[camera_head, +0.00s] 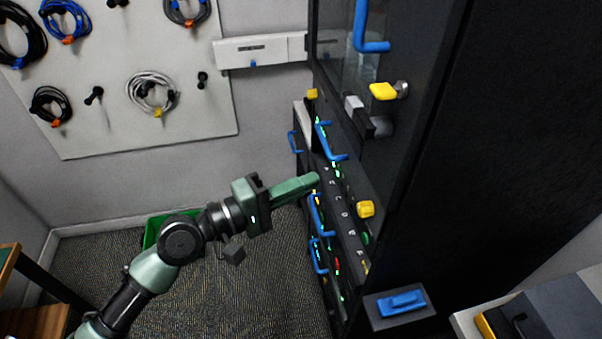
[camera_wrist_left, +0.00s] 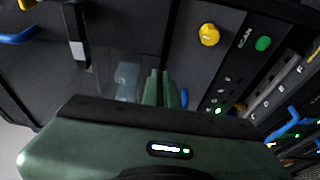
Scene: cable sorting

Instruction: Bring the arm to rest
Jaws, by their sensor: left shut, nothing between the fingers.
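My left arm (camera_head: 152,272) comes in from the lower left in the head view. Its green gripper (camera_head: 312,180) is shut and empty, with the fingers pointing right at the front of the black rack (camera_head: 349,207). In the left wrist view the two fingers (camera_wrist_left: 161,90) lie together in front of the rack's dark panel. I cannot tell whether the fingertips touch the rack. My right gripper is not in view.
The rack carries blue handles (camera_head: 319,215) and yellow knobs (camera_head: 366,209). A pegboard (camera_head: 108,140) with coiled cables hangs on the back wall. A green bin (camera_head: 151,231) stands on the carpet behind my arm. A grey cabinet (camera_head: 560,312) is at the lower right.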

